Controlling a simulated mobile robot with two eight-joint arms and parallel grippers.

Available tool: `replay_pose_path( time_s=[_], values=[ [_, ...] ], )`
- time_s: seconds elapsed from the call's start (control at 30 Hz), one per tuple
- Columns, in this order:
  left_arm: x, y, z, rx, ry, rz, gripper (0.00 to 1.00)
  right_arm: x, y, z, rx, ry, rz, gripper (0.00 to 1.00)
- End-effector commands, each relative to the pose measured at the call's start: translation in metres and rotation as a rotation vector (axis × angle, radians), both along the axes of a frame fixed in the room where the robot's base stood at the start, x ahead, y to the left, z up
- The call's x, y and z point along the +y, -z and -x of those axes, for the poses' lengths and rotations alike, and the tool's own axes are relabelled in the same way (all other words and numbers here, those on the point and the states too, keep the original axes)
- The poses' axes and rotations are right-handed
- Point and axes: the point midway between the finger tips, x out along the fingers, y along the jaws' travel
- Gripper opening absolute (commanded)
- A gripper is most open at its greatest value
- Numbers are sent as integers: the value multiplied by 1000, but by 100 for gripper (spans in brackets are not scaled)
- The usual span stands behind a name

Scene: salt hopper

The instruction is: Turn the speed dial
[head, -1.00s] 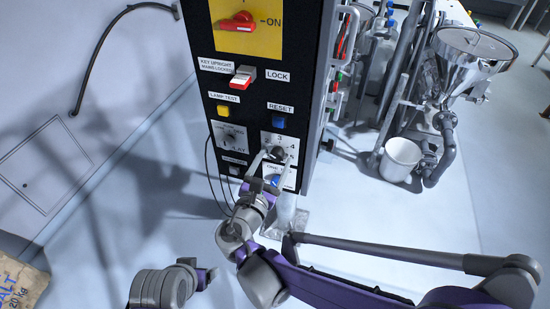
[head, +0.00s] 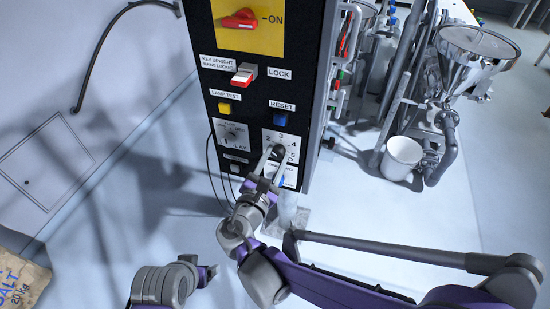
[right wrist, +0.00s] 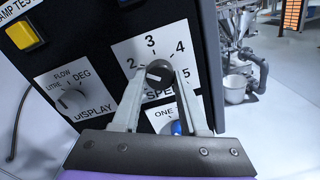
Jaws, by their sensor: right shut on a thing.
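The speed dial (head: 277,153) is a dark round knob on a white plate with numbers around it, low on the black panel. In the right wrist view the speed dial (right wrist: 158,72) has a white mark on its left side, pointing left, a little below the 2. My right gripper (right wrist: 157,80) has one finger on each side of the knob and is shut on it; the fingers hide the lower part of the number scale. In the head view my right gripper (head: 272,157) reaches the dial from below.
A metal hopper (head: 470,55) and white bucket (head: 402,157) stand right.

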Motion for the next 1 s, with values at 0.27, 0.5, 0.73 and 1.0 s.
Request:
replay_pose_path(
  time_s=[0.27, 0.5, 0.73, 1.0],
  values=[
    [0, -1, 0, -1, 0, 0, 73, 0, -1, -1, -77, 0, -229, 0],
    [0, -3, -1, -1, 0, 0, 73, 0, -2, -1, -147, 0, -444, 0],
    [0, -5, -1, -2, 0, 0, 73, 0, -3, -1, -206, -1, -627, 0],
    [0, -7, -2, -3, 0, 0, 73, 0, -3, -1, -254, -1, -776, 0]
  ],
)
